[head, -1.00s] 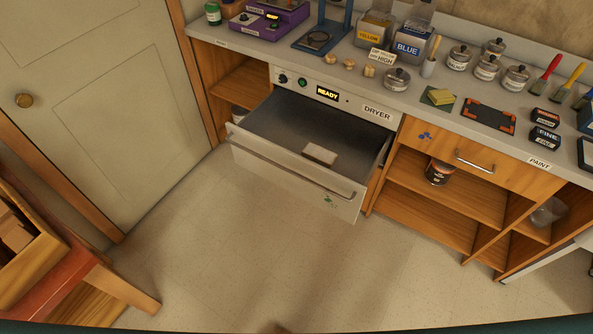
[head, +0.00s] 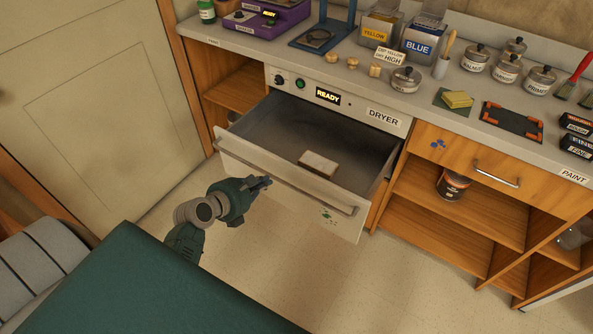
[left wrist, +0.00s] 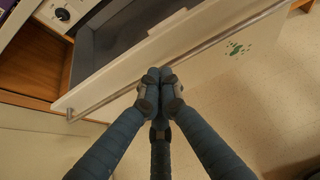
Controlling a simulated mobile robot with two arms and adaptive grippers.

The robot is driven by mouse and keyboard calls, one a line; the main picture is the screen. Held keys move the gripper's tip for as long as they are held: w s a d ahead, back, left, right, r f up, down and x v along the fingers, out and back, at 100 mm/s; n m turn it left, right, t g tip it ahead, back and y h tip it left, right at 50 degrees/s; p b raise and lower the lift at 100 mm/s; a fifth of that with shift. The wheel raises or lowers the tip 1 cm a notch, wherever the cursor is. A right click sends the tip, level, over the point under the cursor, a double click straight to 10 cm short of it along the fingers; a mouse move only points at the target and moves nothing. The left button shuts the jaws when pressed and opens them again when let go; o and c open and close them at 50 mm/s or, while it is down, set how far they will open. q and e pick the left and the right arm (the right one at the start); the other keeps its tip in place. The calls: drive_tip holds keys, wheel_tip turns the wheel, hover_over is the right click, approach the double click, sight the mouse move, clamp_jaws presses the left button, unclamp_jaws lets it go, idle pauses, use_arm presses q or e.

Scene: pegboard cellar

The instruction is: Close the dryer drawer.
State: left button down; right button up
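The dryer drawer (head: 240,153) is pulled well out below the dryer panel (head: 335,97), whose display reads READY. Its pale front carries a long metal handle bar (head: 300,190) and a green splash mark. A small pale block (head: 318,164) lies inside the drawer. My left gripper (head: 266,182) is at the drawer front, near the handle. In the left wrist view its fingertips (left wrist: 160,76) are together with nothing visible between them, and they overlap the handle bar (left wrist: 215,42). Whether they touch it cannot be told. My right gripper is not in view.
The counter above holds yellow and blue containers (head: 425,38), a lidded pot (head: 406,79) and several tins. A wooden drawer (head: 470,160) and open shelves stand right of the dryer. A door (head: 105,110) is at left. The floor (head: 300,260) before the dryer is clear.

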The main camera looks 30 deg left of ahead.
sight(287, 171)
use_arm(q)
drive_tip(key=b+x, duration=0.1)
drive_tip(key=x, duration=0.8)
drive_tip(key=shift+w+f, duration=0.15)
drive_tip(key=shift+w, duration=0.15)
